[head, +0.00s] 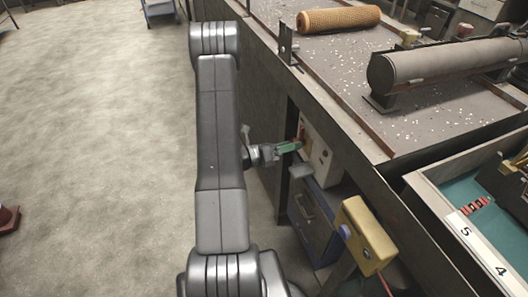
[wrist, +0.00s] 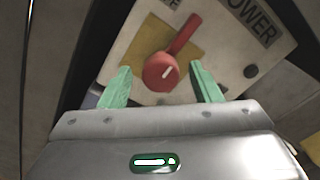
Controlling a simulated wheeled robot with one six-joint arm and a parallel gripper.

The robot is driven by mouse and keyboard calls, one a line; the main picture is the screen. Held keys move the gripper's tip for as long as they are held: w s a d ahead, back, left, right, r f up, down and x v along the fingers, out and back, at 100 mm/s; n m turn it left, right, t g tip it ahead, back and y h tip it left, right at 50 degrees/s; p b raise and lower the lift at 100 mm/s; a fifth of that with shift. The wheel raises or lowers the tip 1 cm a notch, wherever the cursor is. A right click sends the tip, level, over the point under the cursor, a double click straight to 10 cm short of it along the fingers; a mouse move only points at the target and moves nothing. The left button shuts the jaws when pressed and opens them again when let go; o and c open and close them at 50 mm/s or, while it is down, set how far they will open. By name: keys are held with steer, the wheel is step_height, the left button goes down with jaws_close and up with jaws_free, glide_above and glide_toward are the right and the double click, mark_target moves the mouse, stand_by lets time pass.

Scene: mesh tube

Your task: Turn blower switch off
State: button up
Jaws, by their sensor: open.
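The blower switch is a red rotary knob with a lever (wrist: 163,72) on a yellow plate of a pale panel (wrist: 235,75); part of the lettering reads "OWER". In the wrist view the lever points to the upper right, with a white mark on the hub. In the head view the pale box (head: 321,158) sits in the side of the bench, and a bit of red (head: 301,133) shows by my gripper. My gripper (wrist: 160,76) is open, its green fingertips on either side of the hub and apart from it. The gripper also shows in the head view (head: 289,148).
A yellow box with a blue button (head: 366,236) juts out at the bench side, nearer than the panel. The bench top (head: 330,70) holds an orange mesh tube (head: 338,19) and a grey cylinder (head: 445,62). The floor (head: 100,120) to the left is mostly clear.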

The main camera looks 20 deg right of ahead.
steer(key=s+a, duration=0.1)
steer(key=a, duration=1)
steer(key=shift+a, duration=0.4)
steer(key=shift+w+d, duration=0.15)
steer(key=shift+d, duration=2.1)
steer(key=shift+w+d, duration=0.2)
steer(key=shift+d, duration=2.1)
steer(key=shift+w+d, duration=0.15)
steer(key=shift+d, duration=2.1)
steer(key=shift+a, duration=0.1)
